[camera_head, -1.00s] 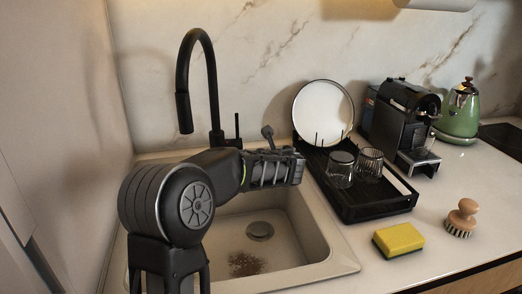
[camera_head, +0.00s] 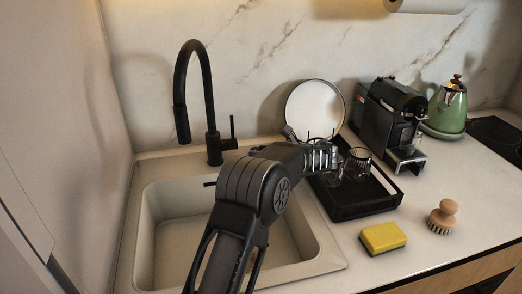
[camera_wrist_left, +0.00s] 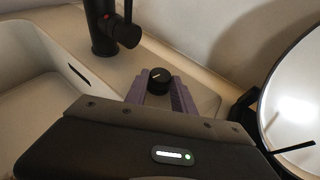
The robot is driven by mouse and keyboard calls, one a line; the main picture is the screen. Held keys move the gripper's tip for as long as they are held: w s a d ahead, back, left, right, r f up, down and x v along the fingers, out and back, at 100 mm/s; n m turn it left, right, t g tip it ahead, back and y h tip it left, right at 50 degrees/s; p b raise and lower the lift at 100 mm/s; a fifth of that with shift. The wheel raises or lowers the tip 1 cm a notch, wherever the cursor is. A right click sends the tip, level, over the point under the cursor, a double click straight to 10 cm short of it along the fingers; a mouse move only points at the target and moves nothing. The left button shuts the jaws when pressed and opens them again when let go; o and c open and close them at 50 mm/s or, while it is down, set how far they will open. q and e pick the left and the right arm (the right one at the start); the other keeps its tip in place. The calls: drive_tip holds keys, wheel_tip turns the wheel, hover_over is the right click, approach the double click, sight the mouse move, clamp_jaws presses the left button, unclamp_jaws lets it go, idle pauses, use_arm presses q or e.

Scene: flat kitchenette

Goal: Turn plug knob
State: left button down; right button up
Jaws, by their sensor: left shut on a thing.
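The plug knob (camera_wrist_left: 160,79) is a small round black knob with a white line on top. In the left wrist view it stands on the sink's back ledge, between the faucet and the plate. My left gripper (camera_wrist_left: 161,92) has its grey-purple fingers shut on it, one on each side. In the head view my left gripper (camera_head: 322,157) is beyond the sink's right side, near the dish rack, and my arm hides the knob. My right gripper is not in view.
The black faucet (camera_head: 212,135) rises behind the sink (camera_head: 165,215). The dish rack (camera_head: 357,207) with a white plate (camera_head: 314,108) and glasses (camera_head: 357,165) stands close to my left gripper. A yellow sponge (camera_head: 383,238) and a brush (camera_head: 442,215) lie in front.

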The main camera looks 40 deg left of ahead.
use_arm(q)
drive_tip(key=c, duration=1.3)
unclamp_jaws()
drive_tip(key=shift+c, duration=0.2)
wheel_tip(320, 180, up, 10)
drive_tip(key=shift+o, duration=0.3)
